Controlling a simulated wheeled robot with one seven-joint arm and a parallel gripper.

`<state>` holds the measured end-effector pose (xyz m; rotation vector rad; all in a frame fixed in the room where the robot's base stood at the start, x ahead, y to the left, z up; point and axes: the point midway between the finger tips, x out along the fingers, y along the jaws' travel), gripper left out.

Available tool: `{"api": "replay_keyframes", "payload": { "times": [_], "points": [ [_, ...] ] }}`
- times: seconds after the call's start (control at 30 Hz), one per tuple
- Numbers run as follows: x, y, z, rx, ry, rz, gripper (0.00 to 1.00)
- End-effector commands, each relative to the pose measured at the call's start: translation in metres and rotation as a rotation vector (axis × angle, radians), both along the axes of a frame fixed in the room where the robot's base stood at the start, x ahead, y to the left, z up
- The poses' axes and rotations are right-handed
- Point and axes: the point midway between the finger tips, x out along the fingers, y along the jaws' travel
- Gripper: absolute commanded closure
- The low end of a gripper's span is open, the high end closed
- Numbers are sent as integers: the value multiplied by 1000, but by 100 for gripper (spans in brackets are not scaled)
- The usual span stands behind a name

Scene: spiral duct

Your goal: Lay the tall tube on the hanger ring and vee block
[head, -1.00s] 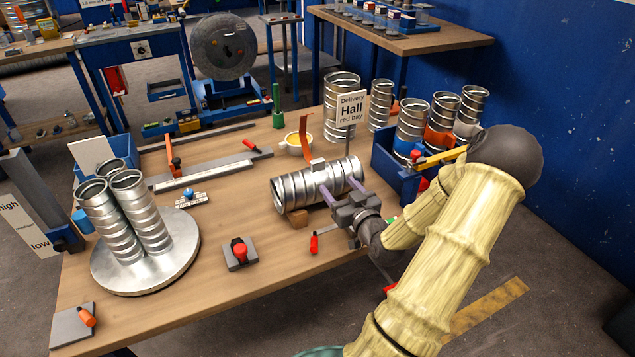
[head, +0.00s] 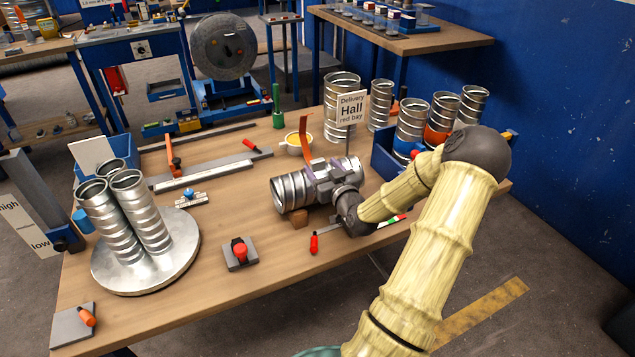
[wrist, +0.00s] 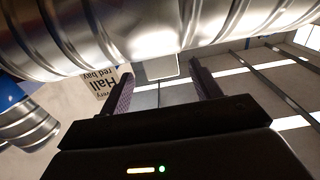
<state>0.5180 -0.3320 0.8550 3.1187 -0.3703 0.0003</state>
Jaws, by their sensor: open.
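A ribbed metal tube (head: 291,192) lies on its side near the middle of the bench. It also spans the top of the wrist view (wrist: 150,35). A small brown block (head: 299,219) shows under its near side; I cannot tell if this is the vee block. An upright orange strap (head: 305,137) stands behind the tube; I cannot tell if it belongs to the hanger ring. My gripper (head: 322,166) is over the tube's right part and hides much of it. In the wrist view its fingers (wrist: 162,80) are apart with nothing clamped between them.
Several metal tubes stand on a round plate (head: 186,262) at left and around a blue bin (head: 382,158) at right. A delivery sign (head: 351,107) stands behind the lying tube. A red-knobbed block (head: 240,254) and a red-handled tool (head: 314,243) lie in front.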

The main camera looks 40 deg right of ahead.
Motion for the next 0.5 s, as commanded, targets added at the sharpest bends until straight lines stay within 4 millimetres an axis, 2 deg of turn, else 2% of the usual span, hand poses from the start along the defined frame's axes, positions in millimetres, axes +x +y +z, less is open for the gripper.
{"api": "replay_keyframes", "payload": {
  "times": [0.1, 0.2, 0.5],
  "points": [
    [19, -2, 1, 1, -2, 1, 36],
    [29, -4, 1, 1, -2, 0, 36],
    [31, -5, 1, 1, 0, 0, 36]
  ]
}}
